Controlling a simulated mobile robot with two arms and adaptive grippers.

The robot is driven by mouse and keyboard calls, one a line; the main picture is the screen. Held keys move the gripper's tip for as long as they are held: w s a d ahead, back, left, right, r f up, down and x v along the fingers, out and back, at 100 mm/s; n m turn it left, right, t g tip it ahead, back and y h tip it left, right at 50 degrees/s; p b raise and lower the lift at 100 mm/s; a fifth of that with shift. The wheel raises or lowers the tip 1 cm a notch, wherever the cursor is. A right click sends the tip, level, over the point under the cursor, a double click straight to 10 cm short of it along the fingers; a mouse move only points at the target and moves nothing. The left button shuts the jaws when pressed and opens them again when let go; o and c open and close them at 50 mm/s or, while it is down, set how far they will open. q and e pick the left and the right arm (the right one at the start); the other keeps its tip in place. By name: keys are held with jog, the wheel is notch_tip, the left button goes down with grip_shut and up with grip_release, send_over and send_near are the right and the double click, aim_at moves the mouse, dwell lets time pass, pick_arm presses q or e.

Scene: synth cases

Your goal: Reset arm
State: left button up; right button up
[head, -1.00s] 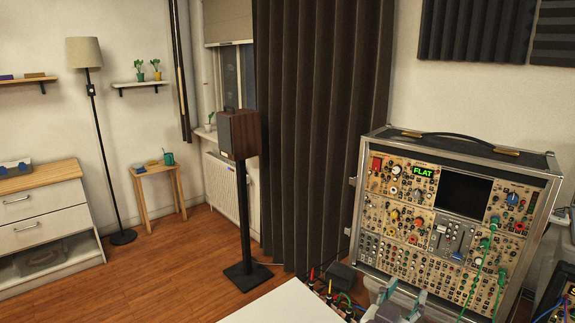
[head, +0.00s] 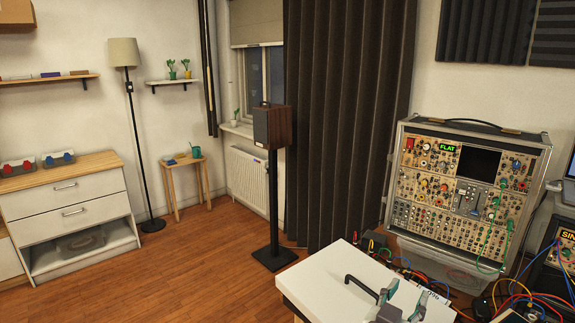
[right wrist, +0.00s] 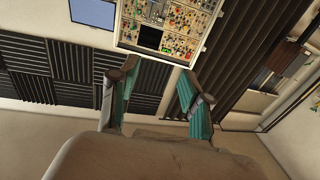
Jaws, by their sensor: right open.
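My right gripper (head: 403,298) shows at the bottom of the head view, in front of a white-topped surface. Its two grey-green fingers are apart. In the right wrist view the right gripper (right wrist: 157,78) is open with nothing between its fingers. The synthesizer case (right wrist: 165,28) lies beyond the fingertips there, not touching them as far as I can tell. My left gripper is in neither view.
The white-topped surface (head: 335,270) has a black handle (head: 362,287). A synthesizer case (head: 460,190) with patch cables stands at right. Loose cables lie at bottom right. A speaker (head: 272,127) on a stand is mid-view. The wooden floor (head: 190,270) at left is clear.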

jog(key=w+a+f+n+g+y, duration=0.1)
jog(key=a+f+n+y, duration=0.2)
jog(key=f, duration=0.7)
jog(key=w+a+f+n+y, duration=0.15)
jog(key=f+n, duration=0.25)
jog(key=f, duration=0.6)
jog(key=s+a+f+n+g+y, duration=0.15)
jog(key=s+f, duration=0.35)
jog(key=f, duration=0.7)
jog(key=s+a+f+n+g+y, duration=0.1)
jog(key=s+f+n+g+y, duration=0.2)
jog(key=f, duration=0.8)
jog(key=s+d+f+g+y+b, duration=0.15)
jog(key=s+f+g, duration=0.25)
jog(key=s+f, duration=1.5)
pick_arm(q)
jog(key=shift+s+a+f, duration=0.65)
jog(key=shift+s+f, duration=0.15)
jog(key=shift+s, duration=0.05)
pick_arm(e)
jog(key=s+d+f+g, duration=0.1)
jog(key=s+d+f, duration=0.2)
jog(key=s, duration=0.7)
jog(key=s+d+f+m+g+y, duration=0.1)
jog(key=s+d+f+g, duration=0.1)
jog(key=s, duration=0.9)
jog(key=shift+s+d+f, duration=0.15)
jog(key=shift+d+f, duration=0.25)
jog(key=shift+d, duration=0.15)
